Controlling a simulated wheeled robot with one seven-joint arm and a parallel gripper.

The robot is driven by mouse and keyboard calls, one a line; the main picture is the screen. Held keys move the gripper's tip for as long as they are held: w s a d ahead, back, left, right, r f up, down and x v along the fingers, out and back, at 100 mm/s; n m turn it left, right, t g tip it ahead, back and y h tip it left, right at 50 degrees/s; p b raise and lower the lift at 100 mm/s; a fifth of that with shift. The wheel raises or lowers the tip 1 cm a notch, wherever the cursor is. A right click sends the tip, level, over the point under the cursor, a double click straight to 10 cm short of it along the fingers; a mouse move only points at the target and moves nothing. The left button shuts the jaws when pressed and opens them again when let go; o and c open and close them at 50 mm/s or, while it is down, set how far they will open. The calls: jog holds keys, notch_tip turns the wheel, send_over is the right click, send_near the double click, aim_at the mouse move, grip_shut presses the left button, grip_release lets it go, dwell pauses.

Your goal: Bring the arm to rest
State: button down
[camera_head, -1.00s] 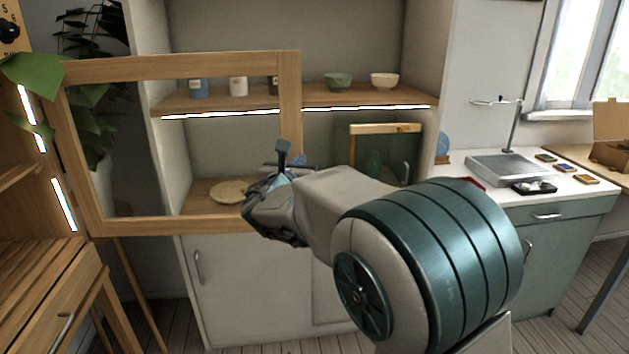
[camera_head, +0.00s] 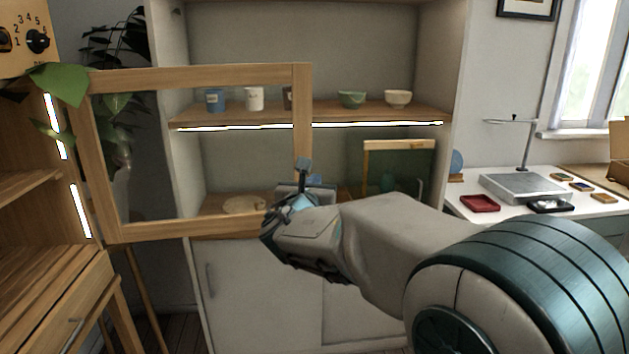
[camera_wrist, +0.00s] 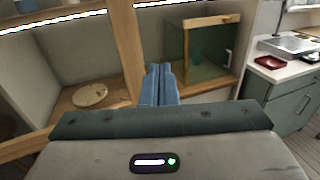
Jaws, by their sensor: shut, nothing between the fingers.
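My gripper (camera_wrist: 159,84) shows in the wrist view with its two blue fingers together and nothing between them. In the head view my arm reaches in from the lower right, and its wrist is beside the lower right corner of an open wood-framed glass door (camera_head: 304,130). The fingers themselves are mostly hidden by the wrist there. In the wrist view the door's frame (camera_wrist: 127,45) stands just left of the fingers. I cannot tell whether they touch.
Behind is a cupboard with a shelf (camera_head: 240,117) of cups and bowls. Below are a round wooden board (camera_head: 243,204) and a glass-fronted box (camera_head: 398,165). On the right, a counter (camera_head: 463,184) bears a red tray (camera_head: 480,203) and a metal stand (camera_head: 522,187). A plant (camera_head: 60,85) is at left.

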jog(key=s+d+f+m+g+h+p, duration=0.25)
jog(key=s+d+m+g+p, duration=0.2)
jog(key=s+d+m, duration=0.6)
jog(key=s+d+f+m+g+h+p, duration=0.1)
jog(key=s+d+m+g+h+p, duration=0.2)
jog(key=s+d+m+g, duration=0.7)
jog(key=s+f+m+y+p, duration=0.1)
jog(key=s+m+y+p, duration=0.6)
jog(key=s+m, duration=0.4)
jog(key=m, duration=0.3)
jog(key=shift+s+d+f+g, duration=0.2)
jog(key=shift+d+f+g, duration=0.1)
jog(key=shift+g, duration=0.05)
jog(key=shift+a+m, duration=0.15)
jog(key=shift+m, duration=0.1)
